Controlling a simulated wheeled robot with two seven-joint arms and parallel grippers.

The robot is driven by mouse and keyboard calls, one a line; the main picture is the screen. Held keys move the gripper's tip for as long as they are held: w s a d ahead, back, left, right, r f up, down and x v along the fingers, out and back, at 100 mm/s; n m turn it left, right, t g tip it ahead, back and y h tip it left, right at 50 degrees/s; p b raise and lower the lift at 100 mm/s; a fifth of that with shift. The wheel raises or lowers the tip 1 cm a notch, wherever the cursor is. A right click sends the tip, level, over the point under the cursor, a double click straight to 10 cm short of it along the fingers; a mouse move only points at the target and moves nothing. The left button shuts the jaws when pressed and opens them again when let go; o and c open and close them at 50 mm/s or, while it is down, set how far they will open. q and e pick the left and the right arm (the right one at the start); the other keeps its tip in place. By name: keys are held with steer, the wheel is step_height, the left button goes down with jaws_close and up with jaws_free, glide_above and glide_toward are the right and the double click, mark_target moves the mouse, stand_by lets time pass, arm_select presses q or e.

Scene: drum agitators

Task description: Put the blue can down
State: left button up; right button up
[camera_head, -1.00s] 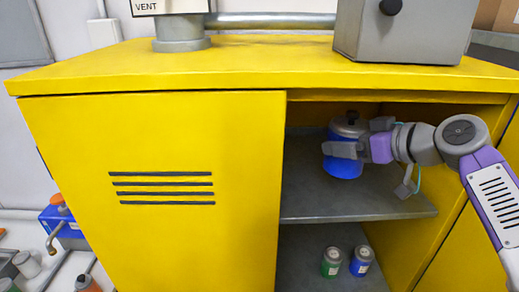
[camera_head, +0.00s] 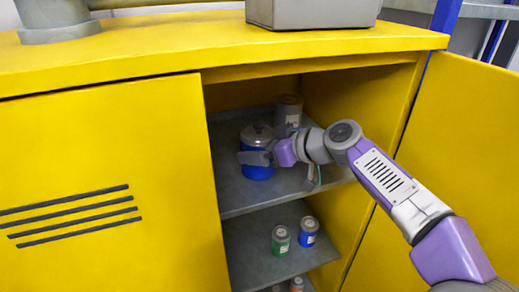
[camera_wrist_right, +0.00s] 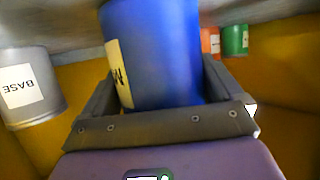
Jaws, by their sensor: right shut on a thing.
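The blue can (camera_head: 258,172), with a grey lid, is upright over the upper shelf (camera_head: 235,200) inside the yellow cabinet, near the shelf's left side. I cannot tell whether its base touches the shelf. My right gripper (camera_head: 256,158) is shut on it from the right, with a finger across its front. In the right wrist view the blue can (camera_wrist_right: 155,55) fills the space between the fingers, and a white label shows on its left side. My left gripper is not in view.
A grey can (camera_head: 289,110) stands behind on the upper shelf; a grey can labelled BASE (camera_wrist_right: 30,90) shows in the wrist view. A green can (camera_head: 280,240) and a small blue can (camera_head: 309,231) stand on the lower shelf. An open yellow door (camera_head: 440,170) is at right.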

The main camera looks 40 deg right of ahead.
steer(key=shift+w, duration=0.1)
steer(key=shift+f, duration=0.15)
steer(key=shift+f, duration=0.1)
steer(key=o, duration=1.1)
steer(key=shift+c, duration=0.2)
steer(key=shift+r, duration=0.2)
steer(key=b+v, duration=0.1)
steer(key=v, duration=1.1)
